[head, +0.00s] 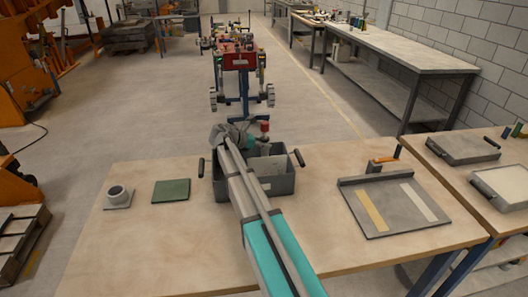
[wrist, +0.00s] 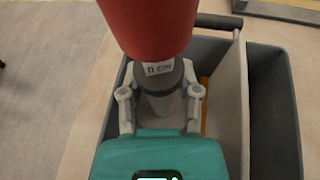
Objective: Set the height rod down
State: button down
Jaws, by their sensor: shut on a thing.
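The height rod (wrist: 147,22) has a thick red upper part, a small white tag reading "0 cm" and a grey lower part. In the wrist view my gripper (wrist: 160,103) is shut around its grey part below the tag. In the head view the rod's red top (head: 264,127) shows above the grey bin (head: 281,184), just right of my gripper, whose fingers are hard to make out there. The rod looks roughly upright. Its lower end is hidden, so I cannot tell whether it touches anything in the bin.
The bin has black side handles and a pale divider (wrist: 230,95); something orange (wrist: 205,104) lies beside it. On the wooden table, a grey ring on a base (head: 117,196) and a green pad (head: 171,191) stand left. A grey tray with two strips (head: 391,207) lies right.

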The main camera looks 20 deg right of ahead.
jog(key=shift+f+b, duration=1.1)
jog(key=shift+f, duration=0.3)
jog(key=shift+f, duration=0.1)
jog(key=shift+c, duration=1.6)
grip_release()
jog(key=shift+a+r, duration=0.1)
jog(key=shift+r, duration=0.15)
jog(key=p+v, duration=0.4)
jog(key=v, duration=0.7)
jog(key=shift+a+r+p, duration=0.15)
jog(key=shift+a+p, duration=0.15)
jog(key=shift+p, duration=0.05)
